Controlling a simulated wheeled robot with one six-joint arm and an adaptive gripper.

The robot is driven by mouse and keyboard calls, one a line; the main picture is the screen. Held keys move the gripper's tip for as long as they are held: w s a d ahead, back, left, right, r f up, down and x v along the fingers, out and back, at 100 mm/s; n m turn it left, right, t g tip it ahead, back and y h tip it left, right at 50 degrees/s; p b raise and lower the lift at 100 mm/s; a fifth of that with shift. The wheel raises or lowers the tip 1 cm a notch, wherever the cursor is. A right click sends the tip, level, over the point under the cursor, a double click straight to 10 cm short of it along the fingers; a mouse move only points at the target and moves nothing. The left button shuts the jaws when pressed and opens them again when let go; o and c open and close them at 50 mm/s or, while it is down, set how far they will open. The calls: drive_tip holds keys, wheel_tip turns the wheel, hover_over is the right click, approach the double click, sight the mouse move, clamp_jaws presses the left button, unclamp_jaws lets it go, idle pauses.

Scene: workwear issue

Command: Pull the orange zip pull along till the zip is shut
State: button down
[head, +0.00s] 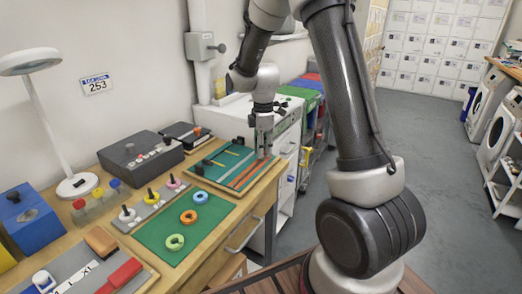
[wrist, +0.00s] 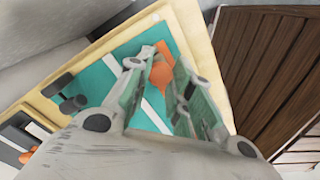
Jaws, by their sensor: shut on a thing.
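The zip board (head: 212,175) is a teal panel on the wooden table, with orange strips (head: 248,174) at its right side. My gripper (head: 264,156) points down over the right end of this board. In the wrist view my gripper (wrist: 158,66) has its two fingers on either side of the orange zip pull (wrist: 161,74), shut on it. The teal board face (wrist: 95,78) with white lines shows below. The fingers hide part of the pull, and I cannot tell how much of the zip is closed.
A green mat (head: 168,243) with coloured rings lies in front of the board. A dark grey box (head: 141,155) with knobs stands behind to the left. A white lamp (head: 77,186) stands at far left. The table's right edge is close to my gripper.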

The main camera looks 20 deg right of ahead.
drive_tip(key=shift+w+d+r, duration=0.1)
drive_tip(key=shift+w, duration=0.05)
drive_tip(key=c, duration=1.2)
unclamp_jaws()
wheel_tip(320, 180, up, 12)
